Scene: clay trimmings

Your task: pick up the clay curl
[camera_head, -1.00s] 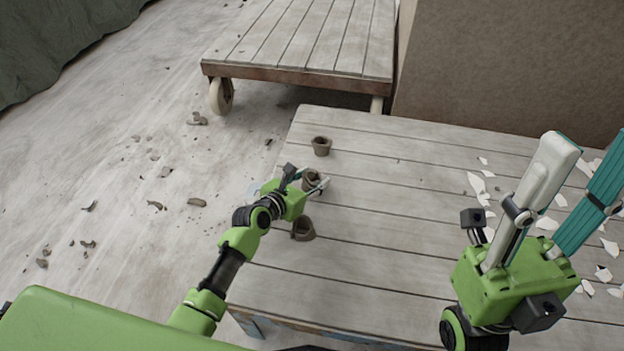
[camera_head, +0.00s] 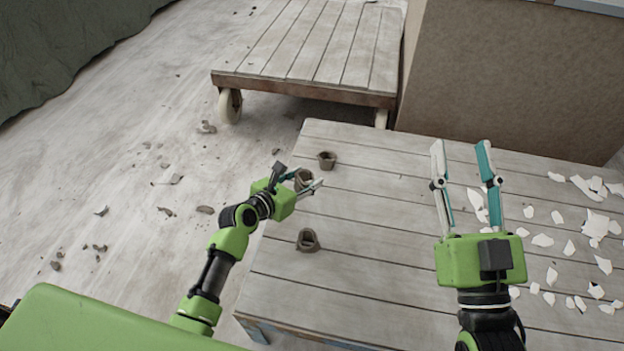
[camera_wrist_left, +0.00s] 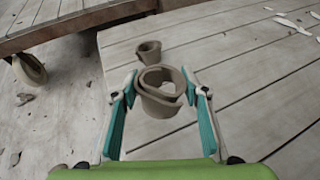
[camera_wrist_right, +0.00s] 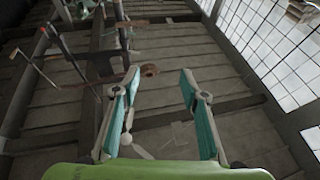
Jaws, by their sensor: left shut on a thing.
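A grey-brown rolled clay curl (camera_head: 304,180) is between the fingers of my left gripper (camera_head: 306,178). The left wrist view shows the curl (camera_wrist_left: 162,92) upright, with both teal fingers against its sides; the gripper is shut on it. It appears slightly above the table, though the gap is hard to judge. A second clay curl (camera_head: 326,160) stands just beyond it, also visible in the left wrist view (camera_wrist_left: 149,51). A third curl (camera_head: 308,241) stands nearer me at the table's left side. My right gripper (camera_head: 461,147) is open and empty above the table's right part.
The grey plank table (camera_head: 370,255) is bare in its middle. Several white shards (camera_head: 541,240) lie scattered on its right side. A wheeled plank cart (camera_head: 310,50) stands behind, beside a large brown box (camera_head: 500,80). Clay scraps (camera_head: 205,210) lie on the floor at left.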

